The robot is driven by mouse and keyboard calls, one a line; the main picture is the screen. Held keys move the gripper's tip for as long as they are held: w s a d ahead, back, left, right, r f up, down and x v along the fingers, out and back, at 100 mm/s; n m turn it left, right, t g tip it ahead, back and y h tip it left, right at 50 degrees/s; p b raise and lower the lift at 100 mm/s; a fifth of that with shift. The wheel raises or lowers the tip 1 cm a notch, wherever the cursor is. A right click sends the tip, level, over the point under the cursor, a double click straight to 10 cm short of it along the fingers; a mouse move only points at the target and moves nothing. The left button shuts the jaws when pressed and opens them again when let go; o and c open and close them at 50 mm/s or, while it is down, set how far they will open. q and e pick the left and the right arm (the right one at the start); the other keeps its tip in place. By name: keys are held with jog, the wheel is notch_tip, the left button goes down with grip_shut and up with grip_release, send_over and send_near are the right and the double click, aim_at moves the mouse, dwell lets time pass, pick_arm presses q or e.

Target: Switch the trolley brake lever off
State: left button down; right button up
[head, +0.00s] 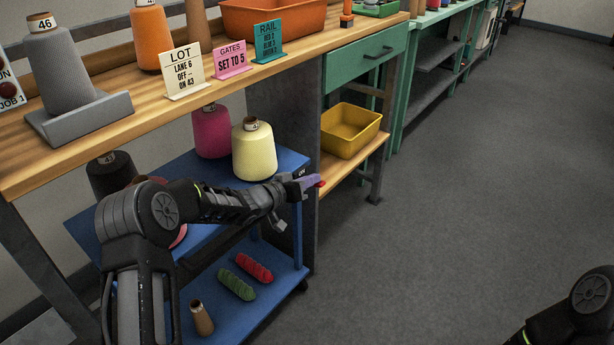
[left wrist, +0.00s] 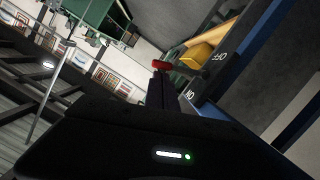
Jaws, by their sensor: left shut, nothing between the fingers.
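The blue trolley (head: 283,163) stands under and beside the wooden bench at the left. The lever's dark stalk is hard to make out. An ON label (left wrist: 190,95) and an OFF label (left wrist: 220,56) are on the trolley's edge; I cannot tell the lever's exact setting. My left gripper (head: 308,183) is shut and empty, right at the knob; contact is unclear. My right gripper is out of view; part of that arm shows bottom right.
The trolley carries a cream cone (head: 254,150), a magenta cone (head: 211,131) and a dark cone (head: 111,173). Yarn skeins lie on its lower shelf. A yellow bin (head: 350,129) sits on a low shelf behind the lever. The grey floor (head: 450,190) to the right is clear.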

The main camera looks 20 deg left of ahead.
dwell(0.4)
pick_arm(q)
jog(key=f+m+b, duration=0.1)
jog(key=b, duration=0.2)
jog(key=d+f+m+y+b, duration=0.1)
jog(key=m+b, duration=0.1)
jog(key=b, duration=0.2)
jog(key=f+m+b, duration=0.1)
jog(key=b, duration=0.3)
jog(key=shift+s+d+m+y, duration=0.35)
jog(key=shift+s+m+y, duration=0.05)
jog(key=shift+r, duration=0.1)
